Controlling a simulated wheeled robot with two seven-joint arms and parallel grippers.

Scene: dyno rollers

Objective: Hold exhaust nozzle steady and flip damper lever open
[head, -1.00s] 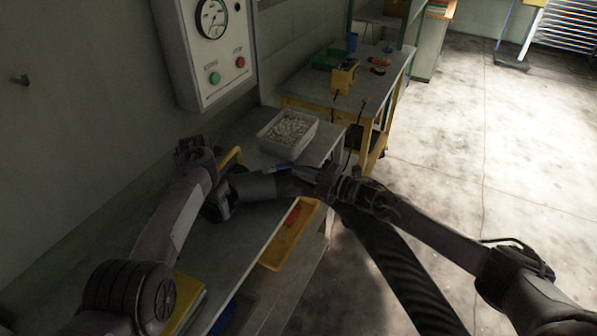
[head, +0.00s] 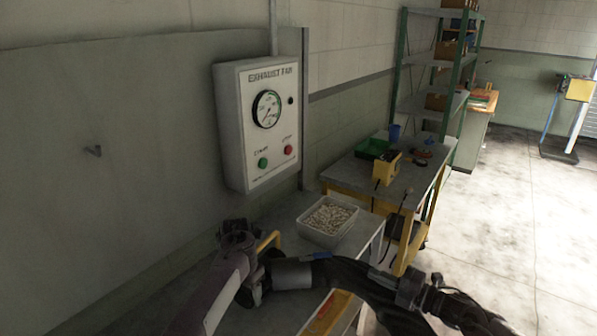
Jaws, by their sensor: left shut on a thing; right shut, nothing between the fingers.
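A grey cylindrical nozzle (head: 292,275) lies roughly level over the bench in the head view, joined to a dark hose (head: 352,284) that runs down to the right. My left gripper (head: 258,283) is shut on the nozzle at its left end; its fingers are hard to make out. A small blue piece (head: 318,256), which looks like the damper lever, shows on top near the nozzle's right end. My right gripper (head: 378,276) is shut and empty, to the right of the blue piece, over the hose. I cannot tell whether it touches the hose or how far the lever is turned.
A tray of pale pellets (head: 327,220) stands on the bench behind the nozzle. An exhaust fan panel (head: 262,170) with a gauge and buttons is on the wall. A second table (head: 355,177) holds a yellow device (head: 387,167) and a green bin (head: 372,148). Open floor lies to the right.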

